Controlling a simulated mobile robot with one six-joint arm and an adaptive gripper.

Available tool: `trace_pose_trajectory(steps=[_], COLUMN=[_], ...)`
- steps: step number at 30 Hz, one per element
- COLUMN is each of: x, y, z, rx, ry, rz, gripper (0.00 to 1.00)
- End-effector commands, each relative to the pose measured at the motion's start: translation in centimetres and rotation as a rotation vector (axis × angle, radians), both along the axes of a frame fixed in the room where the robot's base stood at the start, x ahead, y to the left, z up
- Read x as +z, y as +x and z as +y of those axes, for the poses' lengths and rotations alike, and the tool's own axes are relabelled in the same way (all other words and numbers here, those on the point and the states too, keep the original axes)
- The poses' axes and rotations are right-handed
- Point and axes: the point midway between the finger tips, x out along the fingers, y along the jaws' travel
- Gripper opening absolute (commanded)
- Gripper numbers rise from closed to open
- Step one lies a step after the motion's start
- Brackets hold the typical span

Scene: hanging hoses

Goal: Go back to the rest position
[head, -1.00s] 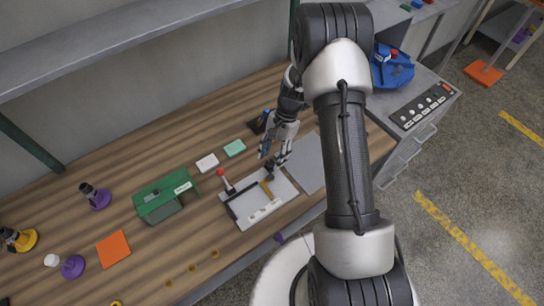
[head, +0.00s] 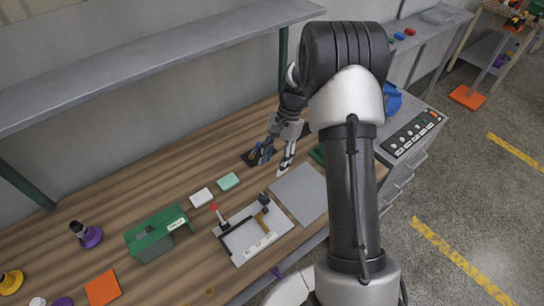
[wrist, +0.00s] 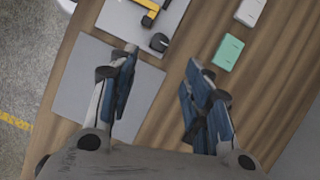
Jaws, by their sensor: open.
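My gripper (head: 277,157) is open and empty above the wooden bench (head: 175,190), near a flat grey plate (head: 301,193). In the wrist view, my gripper (wrist: 158,95) shows its two fingers wide apart with bare wood between them. The grey plate (wrist: 105,83) lies below the left finger in that view. A hose is not clearly seen in these frames.
A white tray (head: 240,242) with a red-knobbed lever stands left of the plate. A green box (head: 158,234), a white block (head: 201,197) and a mint block (head: 228,181) are further left. A grey shelf (head: 130,60) hangs above the bench. A control panel (head: 411,132) stands at right.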

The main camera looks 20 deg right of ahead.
Motion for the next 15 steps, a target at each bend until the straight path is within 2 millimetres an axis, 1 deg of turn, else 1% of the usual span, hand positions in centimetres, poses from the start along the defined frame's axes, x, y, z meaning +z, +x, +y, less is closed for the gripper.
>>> trace_pose_trajectory(steps=[6,8,11,14,15], x=[0.0,0.4,2.5,6.1,7.7], y=[0.0,0.0,-0.3,-1.2,-1.8], z=[0.0,0.1,0.6,1.5,1.9], rx=[0.001,0.008,0.047,0.119,0.159], ry=[-0.001,-0.002,-0.018,-0.043,-0.057], rz=[-0.001,-0.008,-0.04,-0.099,-0.128], gripper=[0.45,0.45,0.45,0.45,0.45])
